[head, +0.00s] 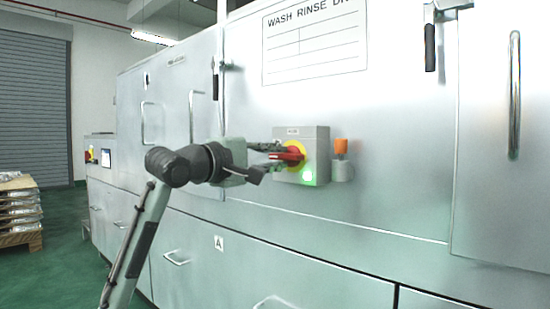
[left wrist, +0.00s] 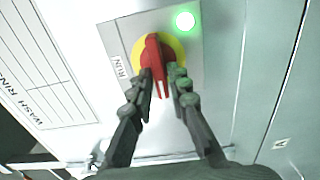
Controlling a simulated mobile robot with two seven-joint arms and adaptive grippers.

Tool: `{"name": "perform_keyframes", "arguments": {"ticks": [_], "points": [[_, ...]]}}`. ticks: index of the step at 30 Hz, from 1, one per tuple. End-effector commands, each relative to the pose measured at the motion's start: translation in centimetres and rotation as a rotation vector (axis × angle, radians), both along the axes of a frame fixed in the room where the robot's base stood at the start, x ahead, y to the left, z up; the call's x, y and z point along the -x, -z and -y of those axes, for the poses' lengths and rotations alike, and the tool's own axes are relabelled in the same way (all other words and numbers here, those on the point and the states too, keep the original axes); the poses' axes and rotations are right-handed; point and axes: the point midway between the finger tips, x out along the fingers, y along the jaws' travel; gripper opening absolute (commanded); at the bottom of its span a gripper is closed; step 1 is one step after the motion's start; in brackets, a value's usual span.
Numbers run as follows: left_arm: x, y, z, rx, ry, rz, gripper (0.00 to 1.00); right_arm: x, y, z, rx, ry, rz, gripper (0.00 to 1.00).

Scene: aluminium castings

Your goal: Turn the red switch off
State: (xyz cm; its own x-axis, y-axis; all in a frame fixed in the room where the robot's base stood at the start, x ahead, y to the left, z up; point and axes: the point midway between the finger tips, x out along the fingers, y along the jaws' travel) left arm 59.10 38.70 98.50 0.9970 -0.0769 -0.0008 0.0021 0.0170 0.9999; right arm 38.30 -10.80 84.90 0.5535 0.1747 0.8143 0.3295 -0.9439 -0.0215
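The red switch (head: 288,156) is a red handle on a yellow disc, mounted on a grey box (head: 316,148) on the machine front. Its handle lies about level in the head view. It also shows in the left wrist view (left wrist: 154,58), beside a "RUN" label. A green lamp (head: 309,176) on the box is lit. My left gripper (head: 279,153) is at the switch, one finger on each side of the handle. In the left wrist view, both fingertips (left wrist: 162,73) appear to press on the handle. My right gripper is not in view.
An orange-topped fitting (head: 341,147) sits just right of the box. Door handles (head: 514,95) and latches (head: 430,45) stand out from the metal machine. A loaded pallet (head: 20,215) stands at the far left. The green floor between is clear.

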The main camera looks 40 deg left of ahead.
Motion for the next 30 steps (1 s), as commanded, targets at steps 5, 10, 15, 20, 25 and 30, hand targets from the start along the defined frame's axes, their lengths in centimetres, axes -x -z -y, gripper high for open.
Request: {"name": "perform_keyframes", "arguments": {"ticks": [5,10,15,20,25,30], "points": [[0.0,0.0,0.0,-0.001,0.000,0.000,0.33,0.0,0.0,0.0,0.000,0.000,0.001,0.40],[0.0,0.0,0.0,-0.002,0.001,0.000,0.33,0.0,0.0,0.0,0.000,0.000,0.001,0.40],[1.0,0.0,-0.1,-0.001,0.000,0.002,0.33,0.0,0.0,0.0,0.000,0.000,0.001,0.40],[3.9,0.0,-0.3,-0.002,0.000,0.002,0.33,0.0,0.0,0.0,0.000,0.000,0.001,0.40],[7.7,0.0,-0.6,-0.003,-0.001,0.002,0.33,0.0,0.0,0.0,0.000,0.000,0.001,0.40],[10.5,0.0,-0.8,-0.002,0.000,0.002,0.33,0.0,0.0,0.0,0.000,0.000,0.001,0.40]]}}
